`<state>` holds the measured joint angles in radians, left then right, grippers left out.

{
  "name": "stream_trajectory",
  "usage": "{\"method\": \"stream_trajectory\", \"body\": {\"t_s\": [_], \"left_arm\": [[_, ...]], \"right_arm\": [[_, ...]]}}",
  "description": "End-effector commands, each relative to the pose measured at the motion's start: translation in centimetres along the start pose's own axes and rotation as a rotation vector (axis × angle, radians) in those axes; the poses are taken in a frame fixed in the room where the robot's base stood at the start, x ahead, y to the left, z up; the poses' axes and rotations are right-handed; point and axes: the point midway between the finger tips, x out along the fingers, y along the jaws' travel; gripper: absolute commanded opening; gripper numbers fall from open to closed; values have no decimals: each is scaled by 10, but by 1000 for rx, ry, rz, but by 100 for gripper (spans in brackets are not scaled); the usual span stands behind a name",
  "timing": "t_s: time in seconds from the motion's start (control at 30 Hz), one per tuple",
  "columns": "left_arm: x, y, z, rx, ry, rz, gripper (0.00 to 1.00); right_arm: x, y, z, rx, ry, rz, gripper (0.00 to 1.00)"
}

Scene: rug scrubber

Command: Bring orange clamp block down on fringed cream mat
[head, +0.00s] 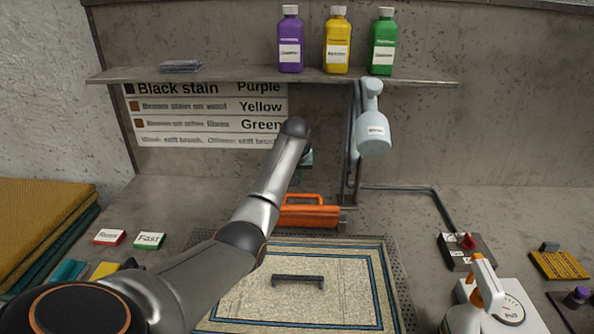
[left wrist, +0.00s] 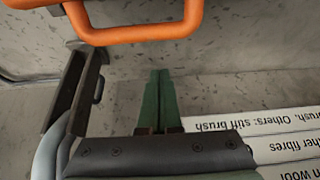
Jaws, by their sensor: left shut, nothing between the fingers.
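The orange clamp block (head: 308,216) with its loop handle is at the back edge of the mat, by an upright metal rail. Its orange handle (left wrist: 140,32) crosses the top of the left wrist view. The cream mat (head: 345,295) with blue border lines lies flat in the foreground; its fringe is hard to make out. My left gripper (head: 307,160) is beyond and above the clamp block, partly hidden by my arm. In the left wrist view its green fingers (left wrist: 160,75) are shut and empty, apart from the handle. My right gripper is not in view.
A dark bar handle (head: 298,279) lies on the mat. A pale blue spray head (head: 373,132) hangs by the rail. A shelf (head: 240,76) with bottles is above.

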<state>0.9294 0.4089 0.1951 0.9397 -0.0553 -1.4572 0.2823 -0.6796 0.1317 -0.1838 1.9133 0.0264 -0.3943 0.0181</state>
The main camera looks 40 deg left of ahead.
Motion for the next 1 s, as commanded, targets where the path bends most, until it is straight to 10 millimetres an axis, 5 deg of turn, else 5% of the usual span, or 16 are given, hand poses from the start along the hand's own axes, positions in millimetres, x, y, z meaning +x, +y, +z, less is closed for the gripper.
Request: {"method": "stream_trajectory", "body": {"t_s": [0.43,1.0], "left_arm": [[-12,1,31,2,-1,1,0],[-12,2,34,1,6,1,0]], "right_arm": [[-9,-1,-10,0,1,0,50],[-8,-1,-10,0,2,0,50]]}}
